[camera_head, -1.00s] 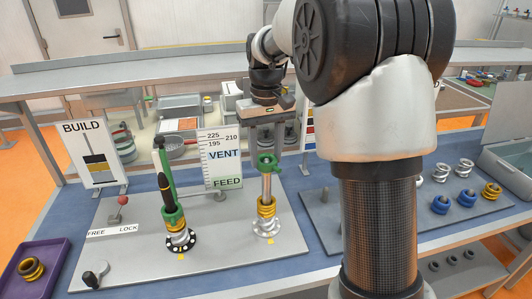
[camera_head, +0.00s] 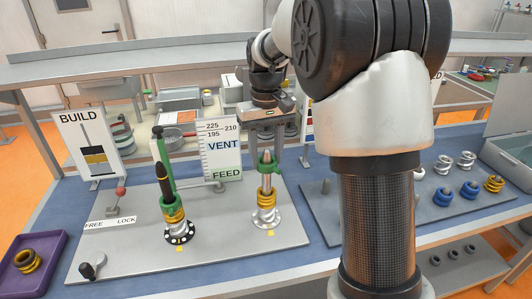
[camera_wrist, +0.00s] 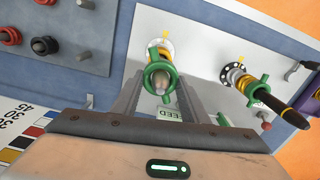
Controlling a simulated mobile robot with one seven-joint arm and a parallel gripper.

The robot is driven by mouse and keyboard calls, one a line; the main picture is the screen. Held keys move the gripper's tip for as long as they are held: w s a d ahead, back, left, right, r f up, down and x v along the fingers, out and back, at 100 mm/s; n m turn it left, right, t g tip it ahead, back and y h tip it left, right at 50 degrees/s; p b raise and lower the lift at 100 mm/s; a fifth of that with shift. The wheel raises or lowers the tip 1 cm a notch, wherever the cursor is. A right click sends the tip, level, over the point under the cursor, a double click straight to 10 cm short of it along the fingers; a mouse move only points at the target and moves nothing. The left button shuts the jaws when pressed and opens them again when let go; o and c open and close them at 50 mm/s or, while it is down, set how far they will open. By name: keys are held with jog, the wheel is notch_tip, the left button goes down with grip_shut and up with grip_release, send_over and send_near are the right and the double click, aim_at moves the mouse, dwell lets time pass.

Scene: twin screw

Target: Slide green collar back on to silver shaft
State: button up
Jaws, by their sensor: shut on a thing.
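The green collar (camera_head: 266,167) is around the upper part of the silver shaft (camera_head: 266,184), whose tip pokes out above it. Below on the shaft are yellow rings (camera_head: 266,200) and a silver flanged base (camera_head: 266,218), with a bare stretch of shaft between collar and rings. My gripper (camera_head: 266,155) comes down from above, shut on the collar. In the wrist view, the green collar (camera_wrist: 150,70) sits between my two finger ends, with the silver shaft's tip (camera_wrist: 160,86) through its ring.
To the left stands a second post (camera_head: 175,215) with yellow rings, a green collar and a tall black rod. A VENT/FEED gauge board (camera_head: 222,150) stands close behind, between the posts. A plate with springs and blue rings (camera_head: 442,197) is right. A purple tray (camera_head: 40,255) is front left.

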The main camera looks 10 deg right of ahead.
aim_at(266, 177)
jog(key=shift+f+b, duration=2.1)
jog(key=shift+f, duration=1.55)
jog(key=o, duration=1.2)
jog(key=shift+o, duration=0.2)
notch_tip(266, 177, up, 17)
jog(key=shift+r+p, duration=0.2)
jog(key=shift+p, duration=1.05)
